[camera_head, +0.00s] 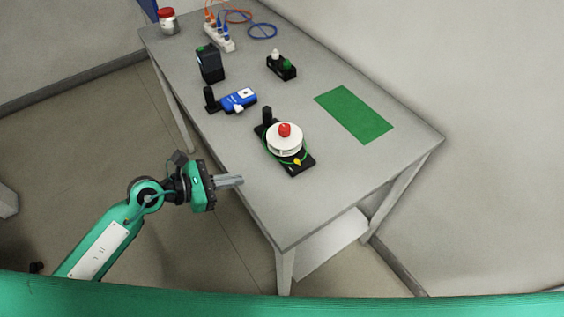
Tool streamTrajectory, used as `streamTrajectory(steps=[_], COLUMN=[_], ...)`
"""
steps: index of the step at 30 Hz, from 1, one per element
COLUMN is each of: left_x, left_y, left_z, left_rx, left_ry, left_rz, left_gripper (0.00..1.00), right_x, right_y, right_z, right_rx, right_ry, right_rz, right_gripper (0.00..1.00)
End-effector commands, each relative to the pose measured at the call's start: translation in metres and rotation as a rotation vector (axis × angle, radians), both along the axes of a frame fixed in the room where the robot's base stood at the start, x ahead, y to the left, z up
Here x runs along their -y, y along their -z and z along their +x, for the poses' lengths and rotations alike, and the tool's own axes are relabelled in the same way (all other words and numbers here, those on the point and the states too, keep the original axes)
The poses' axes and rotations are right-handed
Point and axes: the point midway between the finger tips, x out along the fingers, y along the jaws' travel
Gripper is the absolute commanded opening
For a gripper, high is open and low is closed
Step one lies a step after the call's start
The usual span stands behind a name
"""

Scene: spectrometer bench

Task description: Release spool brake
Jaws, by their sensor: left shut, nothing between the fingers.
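A white spool (286,141) with a red knob (285,129) on top sits on a black base (299,168) near the table's front edge. A green cord runs around the spool's lower part, with a small yellow piece (297,161) at its front. A black upright post (267,116) stands at the back left of the base. Which part is the brake I cannot tell. My left gripper (241,181) is shut and empty, left of and in front of the spool, apart from it and near the table's edge. My right gripper is not in view.
A blue device (238,100), a black box (211,64) and a black holder with white and green tops (281,67) stand behind. A power strip (219,38) with cables and a red-lidded jar (168,21) are farther back. A green mat (354,113) lies right; the table (350,175) is clear in front.

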Motion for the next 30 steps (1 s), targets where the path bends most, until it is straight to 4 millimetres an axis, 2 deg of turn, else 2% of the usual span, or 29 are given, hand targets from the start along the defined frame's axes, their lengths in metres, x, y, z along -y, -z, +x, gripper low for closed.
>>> streamTrajectory(steps=[5,11,25,30], left_x=[0.002,0.018,0.087,0.105], left_y=[0.000,0.004,0.031,0.020], left_z=[0.001,0.010,0.044,0.052], left_rx=[-0.001,-0.002,-0.004,-0.001], left_ry=[-0.001,-0.003,-0.001,-0.001], left_rz=[-0.004,-0.007,-0.008,-0.007], left_gripper=[0.00,0.00,0.00,0.00], right_x=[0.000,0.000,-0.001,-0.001], right_y=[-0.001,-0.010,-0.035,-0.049], right_z=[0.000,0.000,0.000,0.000], right_rx=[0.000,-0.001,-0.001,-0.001], right_ry=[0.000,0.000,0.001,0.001], right_rz=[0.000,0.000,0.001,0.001], right_gripper=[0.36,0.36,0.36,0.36])
